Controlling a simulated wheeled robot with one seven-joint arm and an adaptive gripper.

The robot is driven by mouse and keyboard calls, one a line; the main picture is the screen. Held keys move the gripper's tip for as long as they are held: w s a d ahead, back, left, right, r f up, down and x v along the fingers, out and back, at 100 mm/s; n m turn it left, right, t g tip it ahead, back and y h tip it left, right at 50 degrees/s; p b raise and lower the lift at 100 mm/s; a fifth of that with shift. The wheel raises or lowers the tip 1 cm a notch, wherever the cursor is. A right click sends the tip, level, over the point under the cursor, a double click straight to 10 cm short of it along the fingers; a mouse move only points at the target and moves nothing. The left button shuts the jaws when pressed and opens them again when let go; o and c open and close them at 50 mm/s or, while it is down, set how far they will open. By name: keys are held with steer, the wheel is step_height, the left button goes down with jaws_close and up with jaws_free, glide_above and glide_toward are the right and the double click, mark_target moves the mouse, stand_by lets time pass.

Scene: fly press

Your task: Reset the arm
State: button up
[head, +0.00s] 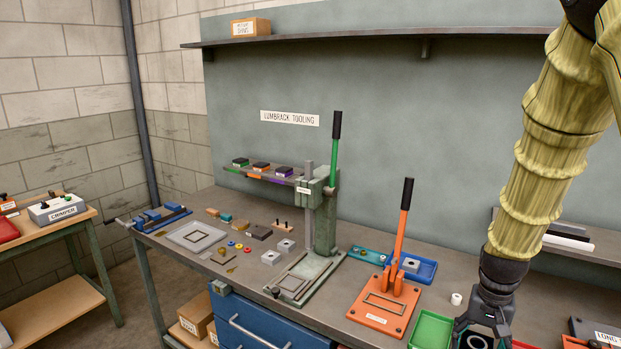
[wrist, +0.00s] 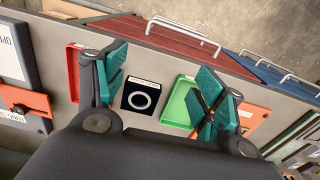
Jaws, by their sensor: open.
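My arm (head: 540,150) reaches down from the upper right in the head view. My gripper (head: 484,325) is at its lower end, over the front right of the bench. In the wrist view my gripper (wrist: 165,92) has its two teal-padded fingers wide apart with nothing between them. A black square piece with a pale ring (wrist: 141,97) lies on the bench below, beyond the fingers. It also shows partly behind the fingers in the head view (head: 474,341).
A green tray (head: 431,330) and a red tray (wrist: 73,72) flank the black piece. An orange press (head: 385,300) with a raised lever and a green press (head: 320,225) stand to the left. A shelf (head: 370,37) runs along the back wall. Drawers (head: 250,325) are below the bench.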

steer(key=s+a+f+n, duration=0.1)
steer(key=s+a+f, duration=0.15)
steer(key=f, duration=0.55)
steer(key=s+a+f+n+h, duration=0.1)
steer(key=s+f, duration=0.3)
steer(key=f, duration=0.3)
steer(key=s+a+f+n, duration=0.1)
steer(key=s+f, duration=0.3)
steer(key=f, duration=0.4)
steer(key=s+a+f+n, duration=0.1)
steer(key=s+a+f, duration=0.3)
steer(key=s+f, duration=0.2)
steer(key=s+a+f+n+y+b, duration=0.1)
steer(key=s+a+f, duration=0.4)
steer(key=s, duration=0.5)
steer(key=shift+s+f+n, duration=0.4)
steer(key=shift+f, duration=0.5)
